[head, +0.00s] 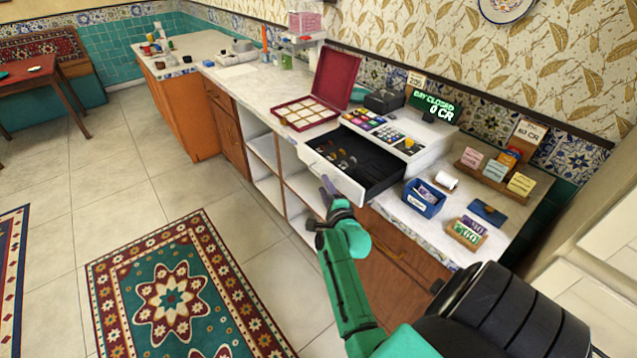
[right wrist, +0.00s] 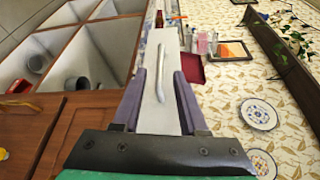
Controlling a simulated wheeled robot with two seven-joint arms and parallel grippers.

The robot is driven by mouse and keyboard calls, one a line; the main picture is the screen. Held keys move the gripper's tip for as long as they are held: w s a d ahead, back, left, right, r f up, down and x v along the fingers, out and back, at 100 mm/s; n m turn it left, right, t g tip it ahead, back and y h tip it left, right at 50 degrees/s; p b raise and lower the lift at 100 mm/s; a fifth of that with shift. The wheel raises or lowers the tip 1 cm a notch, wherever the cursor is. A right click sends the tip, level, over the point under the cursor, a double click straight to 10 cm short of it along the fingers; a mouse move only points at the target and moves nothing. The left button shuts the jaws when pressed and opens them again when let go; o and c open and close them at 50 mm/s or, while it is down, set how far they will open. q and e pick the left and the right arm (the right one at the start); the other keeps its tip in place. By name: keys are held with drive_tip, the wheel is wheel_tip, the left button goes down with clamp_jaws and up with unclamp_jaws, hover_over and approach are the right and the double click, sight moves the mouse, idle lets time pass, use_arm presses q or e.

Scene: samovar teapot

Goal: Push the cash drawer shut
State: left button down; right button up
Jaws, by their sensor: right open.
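The cash drawer (head: 335,177) stands pulled out of the white cash register (head: 410,148). Its black inside holds coins in the front part. My left gripper is not in view.
An open red box (head: 330,85) stands left of the register. A blue bin (head: 424,199) stands right of the drawer on the counter. A green display (head: 433,104) reads "DAY CLOSED 0 CR". Open shelves (head: 265,150) lie below; the floor in front is free.

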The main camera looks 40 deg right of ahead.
sight(320, 176)
drive_tip(key=b+x, duration=0.1)
drive_tip(key=x, duration=0.1)
drive_tip(key=b+x, duration=0.2)
drive_tip(key=x, duration=0.1)
drive_tip(key=shift+w+d+f, duration=0.2)
drive_tip(key=shift+d+f, duration=0.05)
drive_tip(key=shift+d, duration=0.05)
drive_tip(key=shift+w+r, duration=0.1)
drive_tip(key=shift+w, duration=0.15)
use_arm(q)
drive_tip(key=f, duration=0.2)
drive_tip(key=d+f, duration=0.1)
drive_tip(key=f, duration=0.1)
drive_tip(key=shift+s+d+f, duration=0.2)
use_arm(e)
drive_tip(key=shift+r, duration=0.15)
drive_tip(key=shift+d, duration=0.1)
drive_tip(key=shift+c, duration=0.4)
drive_tip(key=c, duration=0.5)
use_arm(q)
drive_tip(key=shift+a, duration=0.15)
use_arm(e)
clamp_jaws()
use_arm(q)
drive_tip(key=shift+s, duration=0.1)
